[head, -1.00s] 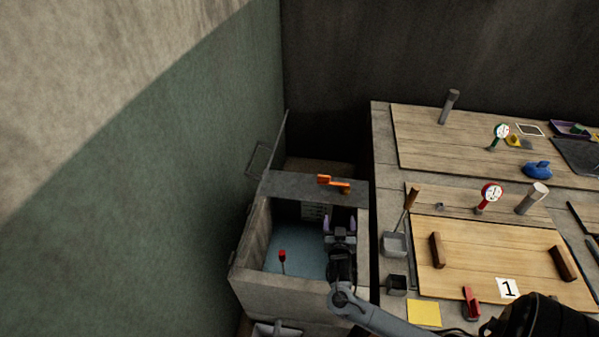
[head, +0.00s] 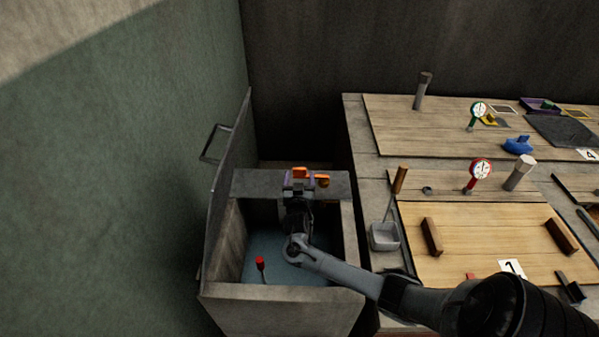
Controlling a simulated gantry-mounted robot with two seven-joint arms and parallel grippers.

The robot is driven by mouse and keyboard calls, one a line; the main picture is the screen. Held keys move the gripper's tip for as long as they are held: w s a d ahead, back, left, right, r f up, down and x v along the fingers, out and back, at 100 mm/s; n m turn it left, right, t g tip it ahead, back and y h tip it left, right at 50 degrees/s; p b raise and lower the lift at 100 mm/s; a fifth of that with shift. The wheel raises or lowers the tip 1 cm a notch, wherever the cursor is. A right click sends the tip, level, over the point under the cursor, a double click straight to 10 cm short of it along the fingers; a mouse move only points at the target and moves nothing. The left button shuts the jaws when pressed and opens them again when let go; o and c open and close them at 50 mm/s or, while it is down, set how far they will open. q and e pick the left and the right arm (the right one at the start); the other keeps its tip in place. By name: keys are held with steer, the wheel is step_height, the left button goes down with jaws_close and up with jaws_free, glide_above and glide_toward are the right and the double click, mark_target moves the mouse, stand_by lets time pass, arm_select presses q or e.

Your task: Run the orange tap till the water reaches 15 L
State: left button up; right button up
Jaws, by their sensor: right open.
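The orange tap (head: 323,180) sits on the grey ledge (head: 258,183) across the back of the stone tank (head: 285,294). My right gripper (head: 299,183) is open at the left part of the tap, overlapping it in the view. I cannot tell whether it touches. The tank holds blue-grey water (head: 300,276) at its bottom. A red-topped rod (head: 260,263) stands in the water. My right arm hides part of the tank's inner back wall, and no level marks are readable. My left gripper is out of view.
A raised grey lid (head: 226,172) with a handle stands along the tank's left side.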

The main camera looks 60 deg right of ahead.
mark_target(300, 169)
steer(key=shift+b+x, duration=0.7)
steer(key=shift+x, duration=1.85)
steer(key=c, duration=1.4)
steer(key=shift+s+a+r+n+t+y+p, duration=0.1)
steer(key=shift+a+n+t+y+p, duration=0.2)
steer(key=shift+p, duration=0.35)
steer(key=n+t+y+p, duration=0.1)
steer(key=s+a+n+t+y+p, duration=0.1)
steer(key=p, duration=0.1)
steer(key=n+t+y+p, duration=0.1)
steer(key=t+p, duration=0.1)
steer(key=shift+s+a+r, duration=0.15)
steer(key=shift+s+a, duration=0.2)
steer(key=shift+s+a+n+t+y+p, duration=0.35)
steer(key=shift+n+t+y+p, duration=0.3)
steer(key=shift+y, duration=0.25)
steer(key=shift+s+a+n+t+y+p, duration=0.2)
steer(key=shift+s+n+t+y+p, duration=0.3)
steer(key=shift+n+y, duration=0.35)
steer(key=shift+s+a+f+y, duration=0.1)
steer(key=shift+f+y, duration=0.1)
steer(key=shift+y, duration=0.15)
